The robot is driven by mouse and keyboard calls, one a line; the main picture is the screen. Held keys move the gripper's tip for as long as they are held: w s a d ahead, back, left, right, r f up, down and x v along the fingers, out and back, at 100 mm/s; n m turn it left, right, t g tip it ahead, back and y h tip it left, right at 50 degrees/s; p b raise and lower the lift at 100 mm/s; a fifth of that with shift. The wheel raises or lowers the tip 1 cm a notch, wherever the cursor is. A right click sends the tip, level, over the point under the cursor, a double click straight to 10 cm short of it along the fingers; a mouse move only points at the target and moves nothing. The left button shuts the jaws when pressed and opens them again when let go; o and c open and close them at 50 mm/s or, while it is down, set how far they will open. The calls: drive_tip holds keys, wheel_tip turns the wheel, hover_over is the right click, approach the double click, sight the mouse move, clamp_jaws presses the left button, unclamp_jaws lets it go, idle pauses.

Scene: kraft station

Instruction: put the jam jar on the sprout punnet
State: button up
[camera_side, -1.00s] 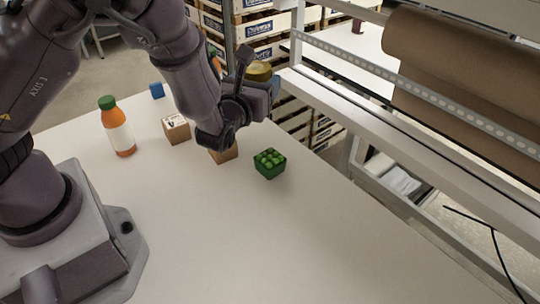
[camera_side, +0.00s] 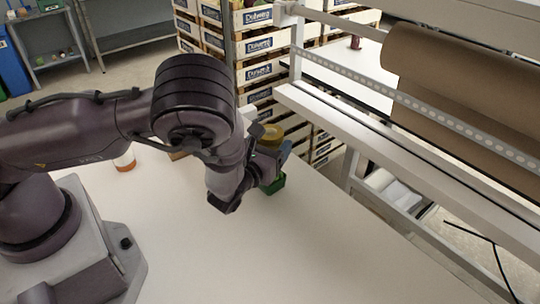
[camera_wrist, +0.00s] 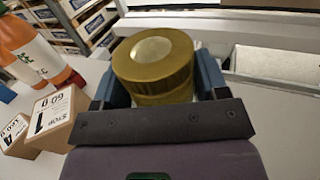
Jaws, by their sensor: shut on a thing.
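The jam jar (camera_wrist: 155,62), with a gold lid, sits between the blue fingers of my gripper (camera_wrist: 156,80) in the wrist view. My gripper is shut on it. In the side view the jar's gold lid (camera_side: 271,133) shows behind the wrist of my gripper (camera_side: 276,153). The sprout punnet (camera_side: 275,184) is green and stands on the table right below the gripper, mostly hidden by it. I cannot tell whether jar and punnet touch. The punnet cannot be made out in the wrist view.
An orange bottle (camera_wrist: 28,50) and cardboard boxes (camera_wrist: 50,116) stand left of the gripper in the wrist view. My arm mostly hides them in the side view. A metal rack with a brown paper roll (camera_side: 470,80) borders the table's right side. The front table (camera_side: 260,260) is clear.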

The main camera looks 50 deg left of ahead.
drive_tip(key=shift+f, duration=1.4)
drive_tip(key=shift+f, duration=0.15)
drive_tip(key=o, duration=1.1)
drive_tip(key=shift+o, duration=0.2)
